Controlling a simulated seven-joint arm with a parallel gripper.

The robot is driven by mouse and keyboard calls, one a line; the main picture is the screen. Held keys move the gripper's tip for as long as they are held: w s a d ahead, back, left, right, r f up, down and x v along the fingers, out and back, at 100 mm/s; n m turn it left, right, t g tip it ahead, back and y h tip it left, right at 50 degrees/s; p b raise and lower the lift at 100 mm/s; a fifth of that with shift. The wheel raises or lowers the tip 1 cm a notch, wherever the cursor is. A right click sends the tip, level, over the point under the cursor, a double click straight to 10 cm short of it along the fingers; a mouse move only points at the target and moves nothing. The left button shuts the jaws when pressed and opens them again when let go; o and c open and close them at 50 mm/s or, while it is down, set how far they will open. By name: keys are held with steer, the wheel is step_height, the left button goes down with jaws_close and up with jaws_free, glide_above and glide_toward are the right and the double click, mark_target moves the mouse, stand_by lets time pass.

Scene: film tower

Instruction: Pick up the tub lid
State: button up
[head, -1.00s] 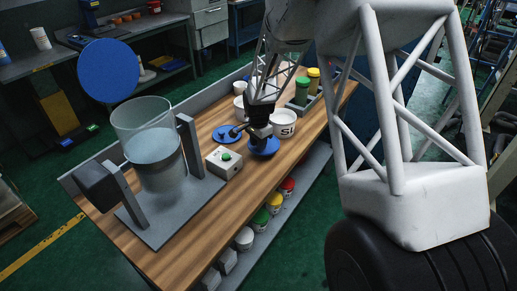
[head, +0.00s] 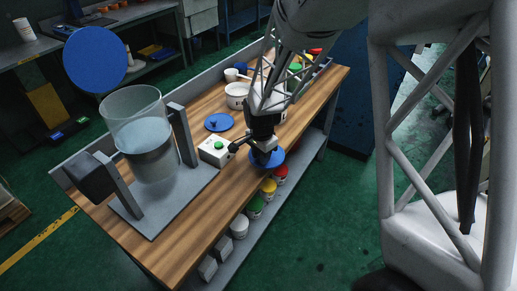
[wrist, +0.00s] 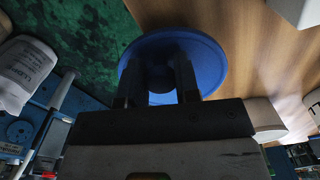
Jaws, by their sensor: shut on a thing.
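My gripper (head: 264,150) is shut on the knob of a round blue lid (head: 277,160) at the front edge of the wooden bench. The wrist view shows the lid (wrist: 208,55) beyond my fingers (wrist: 157,85), its knob between them. The lid overlaps both the bench top and the green floor there. It looks held clear of the bench, though its exact height is hard to tell. A second blue lid (head: 219,123) with a knob lies flat on the bench to the left. A white tub (head: 282,114) is mostly hidden behind my gripper.
A white box with a green button (head: 216,151) stands left of my gripper. A glass vessel (head: 140,125) on a grey stand is farther left, with a large blue disc (head: 95,59) behind it. A white pot (head: 237,97) stands behind.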

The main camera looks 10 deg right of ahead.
steer(key=shift+s, duration=0.7)
steer(key=shift+w+r, duration=0.1)
steer(key=w+d+r, duration=0.3)
steer(key=w, duration=0.6)
steer(key=w+d+r, duration=0.3)
steer(key=w, duration=0.6)
steer(key=w+d+r+n, duration=0.1)
steer(key=w+d+r, duration=0.3)
steer(key=w, duration=0.5)
steer(key=shift+w, duration=0.3)
steer(key=shift+f, duration=0.15)
steer(key=shift+f, duration=3)
steer(key=shift+f, duration=0.15)
